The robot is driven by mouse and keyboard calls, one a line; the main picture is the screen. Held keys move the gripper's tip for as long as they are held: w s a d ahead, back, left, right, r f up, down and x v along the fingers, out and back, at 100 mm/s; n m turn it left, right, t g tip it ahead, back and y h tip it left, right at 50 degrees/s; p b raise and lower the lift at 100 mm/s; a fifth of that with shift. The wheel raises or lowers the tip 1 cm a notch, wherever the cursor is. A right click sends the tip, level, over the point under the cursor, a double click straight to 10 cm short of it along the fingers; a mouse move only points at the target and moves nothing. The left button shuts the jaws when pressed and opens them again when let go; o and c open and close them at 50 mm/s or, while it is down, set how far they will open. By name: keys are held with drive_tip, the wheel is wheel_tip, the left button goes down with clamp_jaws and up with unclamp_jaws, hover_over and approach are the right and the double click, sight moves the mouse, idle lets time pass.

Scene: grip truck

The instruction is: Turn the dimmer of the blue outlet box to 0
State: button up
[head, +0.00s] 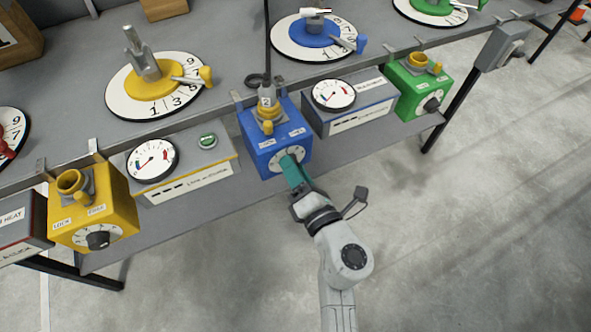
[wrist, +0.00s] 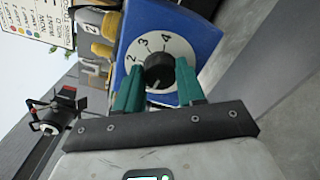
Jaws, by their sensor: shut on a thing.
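The blue outlet box (head: 262,143) hangs at the front edge of the bench, in the middle of the head view. Its front carries a white dial plate, which shows in the wrist view (wrist: 183,47) with the numbers 2, 3 and 4 readable. The black dimmer knob (wrist: 159,72) sits at the centre of the dial. My gripper (head: 289,163) reaches it from the front. In the wrist view its two green fingers (wrist: 160,85) stand on either side of the knob, closed on it. The fingers hide the lower numbers, and I cannot tell the exact setting.
A yellow outlet box (head: 95,215) hangs at the left and a green one (head: 418,88) at the right. Gauge boxes stand beside the blue box, one left (head: 185,170) and one right (head: 350,103). The floor in front is clear.

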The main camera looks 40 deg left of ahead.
drive_tip(key=shift+s+f, duration=0.1)
drive_tip(key=shift+f, duration=0.05)
drive_tip(key=o, duration=1)
drive_tip(key=shift+o, duration=0.2)
drive_tip(key=shift+d, duration=0.1)
drive_tip(key=p+v, duration=0.1)
drive_tip(key=v, duration=0.9)
drive_tip(key=shift+s+d+p, duration=0.15)
drive_tip(key=shift+d+p, duration=0.1)
drive_tip(key=shift+p, duration=0.15)
